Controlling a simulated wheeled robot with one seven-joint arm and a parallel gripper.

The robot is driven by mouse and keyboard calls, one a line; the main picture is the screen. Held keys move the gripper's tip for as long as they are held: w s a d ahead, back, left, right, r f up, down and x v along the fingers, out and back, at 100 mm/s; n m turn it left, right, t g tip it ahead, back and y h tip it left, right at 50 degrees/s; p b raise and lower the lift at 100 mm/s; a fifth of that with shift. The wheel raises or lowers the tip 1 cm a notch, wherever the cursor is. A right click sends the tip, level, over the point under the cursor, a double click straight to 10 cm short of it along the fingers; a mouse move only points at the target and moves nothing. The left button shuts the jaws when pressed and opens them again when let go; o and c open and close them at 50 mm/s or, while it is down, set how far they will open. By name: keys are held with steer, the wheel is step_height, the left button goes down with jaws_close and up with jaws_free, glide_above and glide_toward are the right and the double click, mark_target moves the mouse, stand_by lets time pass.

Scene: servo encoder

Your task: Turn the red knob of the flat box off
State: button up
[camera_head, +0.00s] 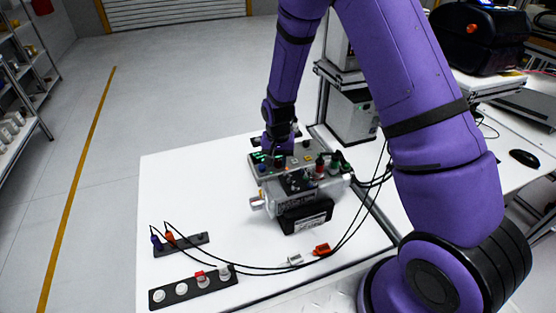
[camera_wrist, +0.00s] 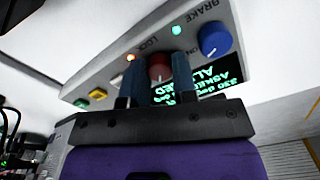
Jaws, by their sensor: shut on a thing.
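The flat box (camera_wrist: 105,75) fills the upper part of the wrist view as a grey panel with a red knob (camera_wrist: 159,70). My gripper (camera_wrist: 158,82) has one dark blue finger on each side of the red knob and is shut on it. The fingers hide part of the knob, so I cannot read its setting.
Beside the red knob are a blue knob (camera_wrist: 213,40), a lit orange lamp (camera_wrist: 131,57), a lit green lamp (camera_wrist: 177,30) and a partly hidden green-text display (camera_wrist: 208,82).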

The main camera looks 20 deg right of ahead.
mark_target(278, 162)
steer(key=n, duration=0.6)
steer(key=shift+n, duration=0.3)
stand_by(0.5)
steer(key=o, duration=0.9)
steer(key=shift+o, duration=0.2)
step_height(278, 162, up, 11)
steer(key=shift+f, duration=0.1)
